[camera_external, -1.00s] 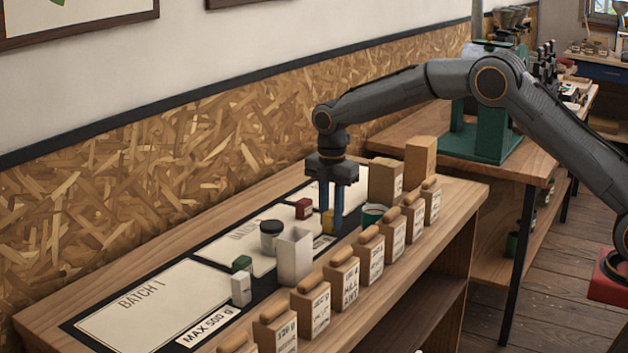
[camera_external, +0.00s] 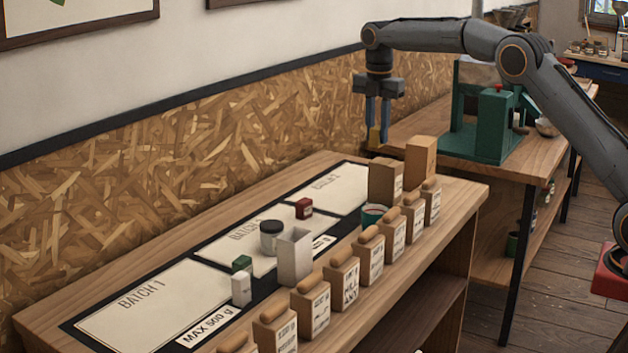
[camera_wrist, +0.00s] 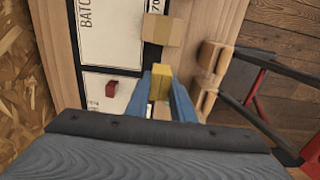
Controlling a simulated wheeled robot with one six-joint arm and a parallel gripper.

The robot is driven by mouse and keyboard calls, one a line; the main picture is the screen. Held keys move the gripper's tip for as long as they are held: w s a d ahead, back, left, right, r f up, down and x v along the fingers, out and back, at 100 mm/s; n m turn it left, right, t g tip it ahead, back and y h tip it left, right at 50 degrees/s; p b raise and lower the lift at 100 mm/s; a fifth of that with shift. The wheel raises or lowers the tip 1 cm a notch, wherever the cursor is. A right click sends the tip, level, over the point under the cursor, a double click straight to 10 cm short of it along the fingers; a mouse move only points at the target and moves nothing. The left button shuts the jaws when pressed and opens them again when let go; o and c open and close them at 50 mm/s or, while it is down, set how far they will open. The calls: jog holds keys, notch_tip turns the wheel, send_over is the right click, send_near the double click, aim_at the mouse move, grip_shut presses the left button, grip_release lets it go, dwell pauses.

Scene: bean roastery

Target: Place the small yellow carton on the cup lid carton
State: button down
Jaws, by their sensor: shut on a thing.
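My gripper (camera_external: 378,126) has blue fingers shut on the small yellow carton (camera_external: 374,138), held in the air above the far end of the bench. In the wrist view the yellow carton (camera_wrist: 161,72) sits between the fingertips of my gripper (camera_wrist: 160,88). Two tan cartons stand at the bench's far right end: a shorter one (camera_external: 382,182) and a taller one (camera_external: 420,162). I cannot read which is the cup lid carton. The held carton appears apart from both in the external view. A tan box (camera_wrist: 162,31) shows beyond it in the wrist view.
A row of labelled tan jars (camera_external: 343,285) lines the front edge. A red carton (camera_external: 303,209), a dark-lidded jar (camera_external: 270,238), a pale open container (camera_external: 294,258), a green block (camera_external: 242,264) and a white carton (camera_external: 241,289) stand by the batch cards. A green-rimmed tin (camera_external: 374,214) stands near the shorter carton.

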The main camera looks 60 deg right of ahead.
notch_tip(320, 180, up, 3)
send_over(396, 164)
notch_tip(396, 164, down, 10)
jog(key=p, duration=0.3)
jog(key=shift+r+p, duration=0.25)
jog(key=shift+p, duration=0.05)
jog(key=shift+f, duration=0.2)
jog(key=c, duration=1.5)
grip_release()
jog(key=shift+c, duration=0.2)
jog(key=shift+r, duration=0.1)
notch_tip(396, 164, up, 12)
jog(key=b, duration=0.3)
